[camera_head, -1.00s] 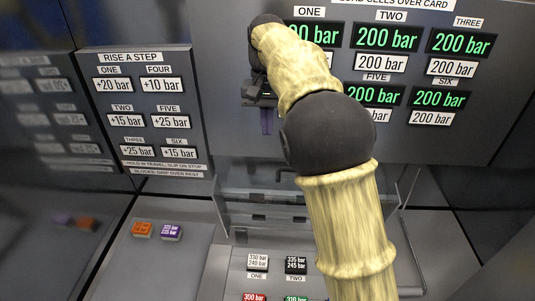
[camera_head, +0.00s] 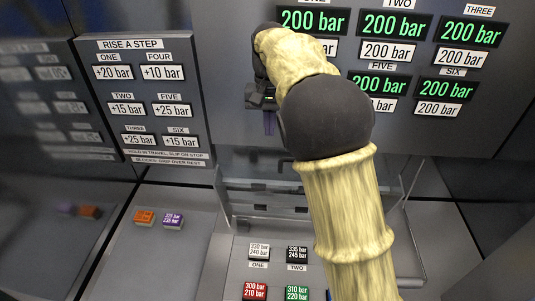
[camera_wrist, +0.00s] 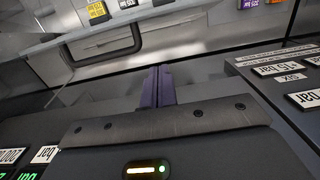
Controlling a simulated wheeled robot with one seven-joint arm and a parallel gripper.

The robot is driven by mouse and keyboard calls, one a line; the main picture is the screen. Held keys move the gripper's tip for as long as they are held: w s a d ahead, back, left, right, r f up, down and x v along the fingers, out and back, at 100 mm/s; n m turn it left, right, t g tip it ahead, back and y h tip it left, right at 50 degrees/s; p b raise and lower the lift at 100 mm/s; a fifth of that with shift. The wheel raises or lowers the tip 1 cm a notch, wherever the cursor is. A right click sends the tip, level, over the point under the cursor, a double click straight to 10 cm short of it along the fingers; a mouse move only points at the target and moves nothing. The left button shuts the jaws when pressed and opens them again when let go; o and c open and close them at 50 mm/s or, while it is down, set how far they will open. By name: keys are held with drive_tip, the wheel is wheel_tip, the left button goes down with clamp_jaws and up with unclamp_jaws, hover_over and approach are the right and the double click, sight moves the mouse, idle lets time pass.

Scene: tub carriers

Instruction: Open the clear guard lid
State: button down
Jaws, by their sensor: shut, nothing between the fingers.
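The clear guard lid (camera_head: 262,190) shows as a see-through, grey-edged panel below the display wall, partly hidden behind my arm in the head view. Its exact angle is hard to tell. In the wrist view a dark bar handle (camera_wrist: 104,43) stands out on the clear panel (camera_wrist: 60,66), up and left of my fingers. My gripper (camera_head: 269,124) points down in front of the display wall, above the lid. Its purple fingers (camera_wrist: 158,88) are together and empty, apart from the handle in the wrist view.
Labelled blocks, including a white one (camera_head: 259,252) and a red one (camera_head: 255,290), sit in the tray below the lid. An orange block (camera_head: 145,217) and a purple block (camera_head: 173,221) lie on the left shelf. The "rise a step" panel (camera_head: 148,100) stands left of my gripper.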

drive_tip(key=s+f+p, duration=0.2)
drive_tip(key=s+f, duration=0.2)
drive_tip(key=f, duration=0.2)
drive_tip(key=shift+s+f, duration=0.15)
idle(0.4)
